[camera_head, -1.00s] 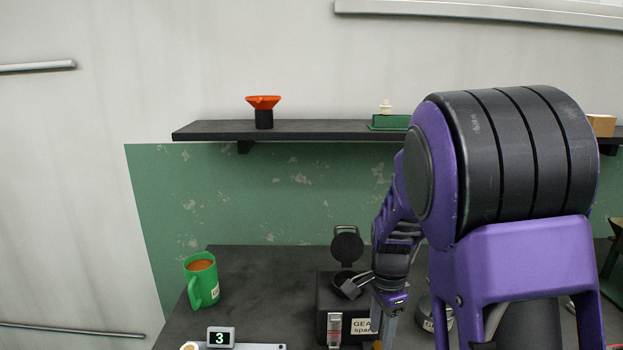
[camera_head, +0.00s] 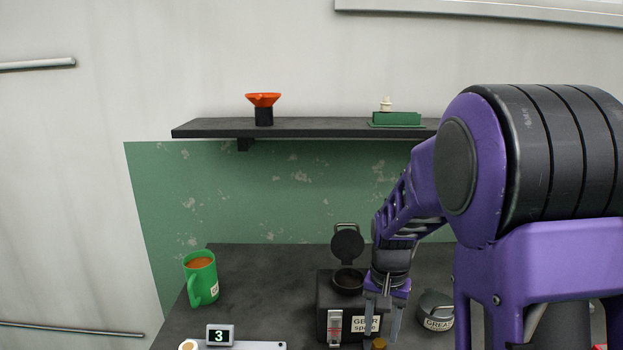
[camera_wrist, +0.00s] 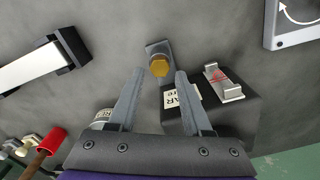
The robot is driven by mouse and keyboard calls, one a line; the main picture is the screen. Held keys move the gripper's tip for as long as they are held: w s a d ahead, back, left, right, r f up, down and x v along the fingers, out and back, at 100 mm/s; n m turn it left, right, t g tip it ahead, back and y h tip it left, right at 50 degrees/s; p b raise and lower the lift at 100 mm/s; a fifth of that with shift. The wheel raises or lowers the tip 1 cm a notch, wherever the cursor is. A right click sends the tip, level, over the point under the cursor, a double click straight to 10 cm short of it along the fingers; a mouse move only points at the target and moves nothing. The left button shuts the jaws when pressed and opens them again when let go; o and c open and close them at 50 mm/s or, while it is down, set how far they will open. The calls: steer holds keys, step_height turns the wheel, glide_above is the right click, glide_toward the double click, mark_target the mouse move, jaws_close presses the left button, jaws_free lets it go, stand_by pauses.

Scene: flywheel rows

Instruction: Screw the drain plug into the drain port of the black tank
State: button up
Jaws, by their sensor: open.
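The black tank (camera_head: 325,302) stands on the dark table with a white label and a gauge on its front. Its round lid (camera_head: 347,244) is tipped up, and the tank also shows in the wrist view (camera_wrist: 237,118). The drain plug (camera_wrist: 159,66), with a brass hex head, sits on a small grey block (camera_wrist: 153,49) beside the tank's labelled face. It is partly visible in the head view (camera_head: 379,343). My gripper (camera_wrist: 160,72) is open and points down, with a fingertip on either side of the plug; I cannot tell whether they touch it. The drain port is not clearly visible.
A grey grease tin (camera_head: 436,309) stands right of the tank. A green mug (camera_head: 201,280) and a small display reading 3 (camera_head: 220,336) are at the left. A shelf (camera_head: 300,128) hangs behind.

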mark_target(379, 343)
steer(key=n, duration=0.9)
stand_by(0.3)
steer(key=shift+f+b, duration=0.85)
steer(key=shift+f, duration=0.65)
jaws_close()
steer(key=shift+m, duration=2.5)
